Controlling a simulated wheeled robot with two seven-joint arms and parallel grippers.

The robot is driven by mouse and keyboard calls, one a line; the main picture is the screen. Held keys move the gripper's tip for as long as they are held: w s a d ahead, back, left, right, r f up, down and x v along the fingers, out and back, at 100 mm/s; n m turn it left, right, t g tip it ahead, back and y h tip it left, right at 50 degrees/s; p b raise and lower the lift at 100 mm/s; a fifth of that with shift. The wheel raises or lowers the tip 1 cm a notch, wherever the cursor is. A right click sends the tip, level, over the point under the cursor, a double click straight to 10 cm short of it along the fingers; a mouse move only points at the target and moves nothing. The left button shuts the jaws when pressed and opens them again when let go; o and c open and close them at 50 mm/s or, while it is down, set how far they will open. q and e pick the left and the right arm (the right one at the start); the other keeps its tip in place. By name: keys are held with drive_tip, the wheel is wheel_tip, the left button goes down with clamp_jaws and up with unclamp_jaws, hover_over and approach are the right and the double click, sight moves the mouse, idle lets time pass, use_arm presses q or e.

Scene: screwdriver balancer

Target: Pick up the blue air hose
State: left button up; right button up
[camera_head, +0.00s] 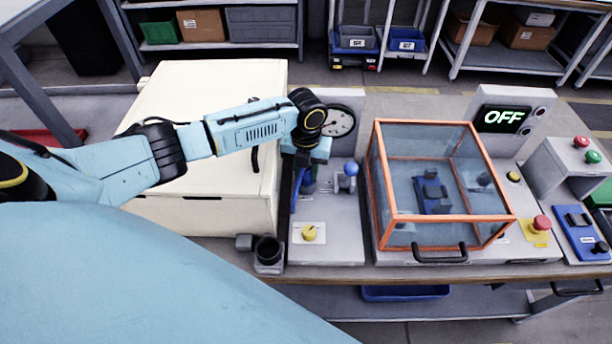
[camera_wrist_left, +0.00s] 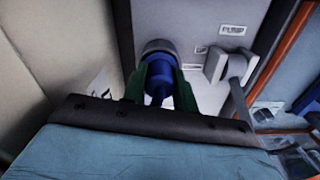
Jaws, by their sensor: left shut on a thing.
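My left gripper (camera_head: 304,170) points down at the grey panel with the gauge, right beside the cream cabinet. In the left wrist view its two green fingers (camera_wrist_left: 160,88) are shut on the blue air hose (camera_wrist_left: 160,74), gripping a blue cylindrical end. That end is seated at, or right in front of, a round grey fitting (camera_wrist_left: 158,46); I cannot tell if they are joined. In the head view a blue part of the hose (camera_head: 309,186) shows just under the gripper, the rest hidden by it. My right gripper is not in view.
The cream cabinet (camera_head: 205,90) stands close on the left. An orange-framed clear box (camera_head: 396,219) stands to the right. A black cup (camera_head: 268,250) sits in front.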

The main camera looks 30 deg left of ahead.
use_arm(q)
drive_tip(key=shift+c, duration=0.6)
drive_tip(key=shift+r, duration=0.3)
wheel_tip(320, 180, up, 10)
drive_tip(key=shift+f, duration=0.25)
